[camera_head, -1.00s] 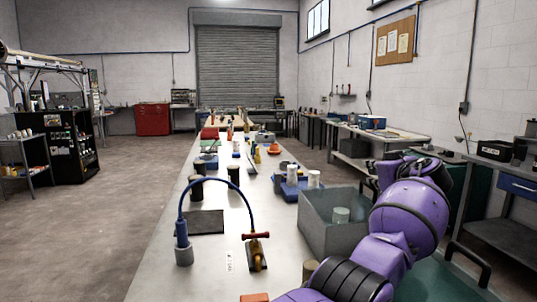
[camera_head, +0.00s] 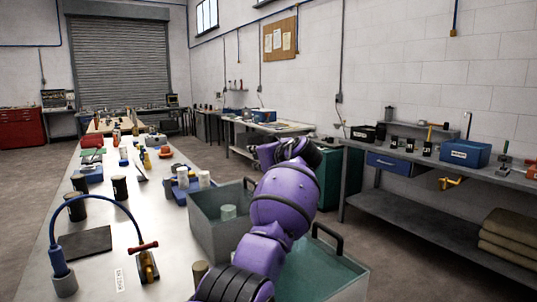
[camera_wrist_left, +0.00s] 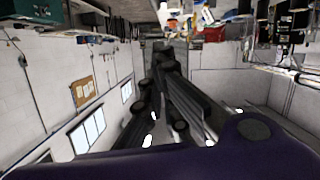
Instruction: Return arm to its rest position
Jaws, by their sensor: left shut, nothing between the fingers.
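My purple arm (camera_head: 285,195) reaches up from the bottom of the head view, in front of grey bins at the bench's right side. Its far end, with dark parts, is folded and small there, so the fingers are hard to make out. In the left wrist view my left gripper (camera_wrist_left: 163,65) shows as dark linked fingers, shut with nothing between them. It is clear of any surface there, with walls and windows behind. My right gripper is not in view.
A long bench (camera_head: 105,255) carries a blue curved hose (camera_head: 108,200), a dark mat (camera_head: 82,242) and several small items. A grey bin (camera_head: 205,222) holds a pale cylinder (camera_head: 228,212). A side bench (camera_head: 405,165) stands at the right wall. Floor between them is open.

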